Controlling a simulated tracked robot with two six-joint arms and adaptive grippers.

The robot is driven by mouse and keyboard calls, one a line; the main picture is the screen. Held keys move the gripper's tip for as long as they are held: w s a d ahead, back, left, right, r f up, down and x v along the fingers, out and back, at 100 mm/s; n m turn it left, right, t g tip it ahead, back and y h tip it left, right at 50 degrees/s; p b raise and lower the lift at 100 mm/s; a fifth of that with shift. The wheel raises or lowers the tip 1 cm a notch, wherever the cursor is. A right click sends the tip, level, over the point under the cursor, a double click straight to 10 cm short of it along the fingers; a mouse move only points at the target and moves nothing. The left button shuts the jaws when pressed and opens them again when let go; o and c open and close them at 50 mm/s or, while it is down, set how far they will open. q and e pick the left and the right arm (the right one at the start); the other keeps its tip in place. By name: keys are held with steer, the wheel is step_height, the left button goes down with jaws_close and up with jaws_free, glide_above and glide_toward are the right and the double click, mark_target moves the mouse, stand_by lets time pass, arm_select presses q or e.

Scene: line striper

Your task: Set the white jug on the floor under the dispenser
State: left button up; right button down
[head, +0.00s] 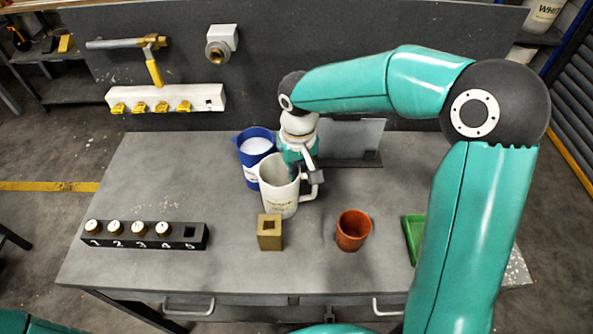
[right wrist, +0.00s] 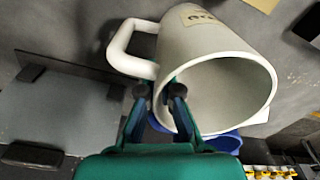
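The white jug (head: 276,196) is over the middle of the grey table, upright, its handle to the right. I cannot tell if its base touches the table. My right gripper (head: 303,170) is at its right rim by the handle. In the right wrist view, the gripper's fingers (right wrist: 160,92) are at the rim of the jug (right wrist: 203,55) below the handle, one outside and one at the mouth. I cannot tell whether they press on it. A wall pipe (head: 120,43) with a yellow lever may be the dispenser. My left gripper is not in view.
A blue jug (head: 252,172) with white contents stands right behind the white jug. A brass block (head: 270,240), a terracotta cup (head: 352,232), a green tray (head: 411,240) and a numbered black rack (head: 150,242) lie around. The left back of the table is clear.

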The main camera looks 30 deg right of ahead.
steer(key=shift+f, duration=0.2)
steer(key=c, duration=1.3)
jaws_free()
steer(key=shift+c, duration=0.2)
steer(key=shift+r, duration=0.1)
